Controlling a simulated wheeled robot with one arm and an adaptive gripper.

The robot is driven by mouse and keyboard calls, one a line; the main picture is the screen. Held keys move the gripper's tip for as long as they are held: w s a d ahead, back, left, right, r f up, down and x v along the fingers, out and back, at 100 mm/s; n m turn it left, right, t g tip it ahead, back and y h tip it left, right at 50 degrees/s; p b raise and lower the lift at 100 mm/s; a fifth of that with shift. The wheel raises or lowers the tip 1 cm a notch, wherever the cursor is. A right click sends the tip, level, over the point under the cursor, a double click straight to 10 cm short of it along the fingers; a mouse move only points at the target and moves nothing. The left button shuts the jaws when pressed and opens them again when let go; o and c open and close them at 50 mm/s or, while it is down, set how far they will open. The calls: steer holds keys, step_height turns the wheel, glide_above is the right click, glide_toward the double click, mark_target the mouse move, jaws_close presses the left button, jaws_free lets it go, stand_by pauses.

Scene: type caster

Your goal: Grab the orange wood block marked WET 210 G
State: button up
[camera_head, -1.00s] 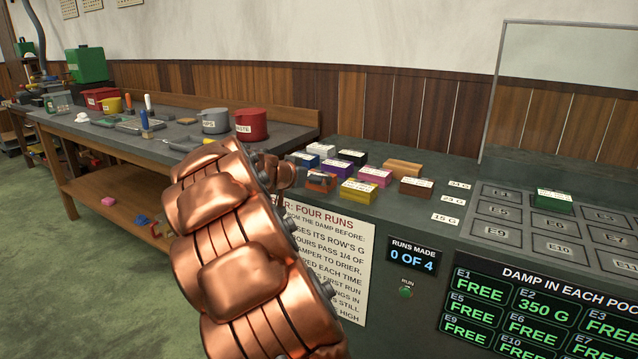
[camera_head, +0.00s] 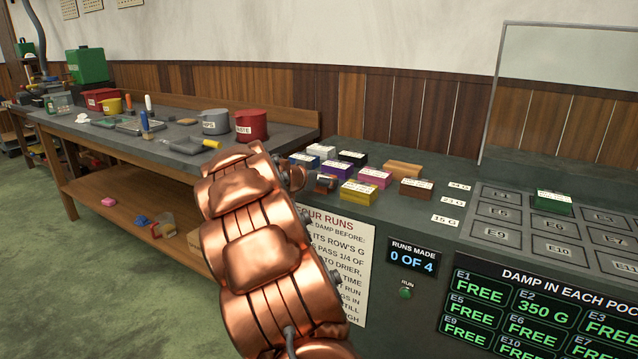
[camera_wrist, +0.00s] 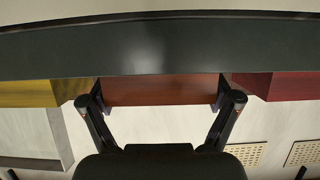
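In the wrist view an orange-brown block (camera_wrist: 160,90) lies between the two widely spread fingers of my gripper (camera_wrist: 160,100). One finger is close to each end of it. Contact with the pads cannot be made out clearly. The block appears to rest against the dark surface.
A yellow block (camera_head: 359,191) is close to the right of the orange one, then a brown block (camera_head: 416,187). Purple (camera_head: 352,158) and pink (camera_head: 374,176) blocks stand behind. A workbench (camera_head: 150,165) with a red bucket (camera_head: 251,125) is at the left.

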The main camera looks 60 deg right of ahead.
steer(key=c, duration=0.5)
steer(key=shift+r, duration=0.1)
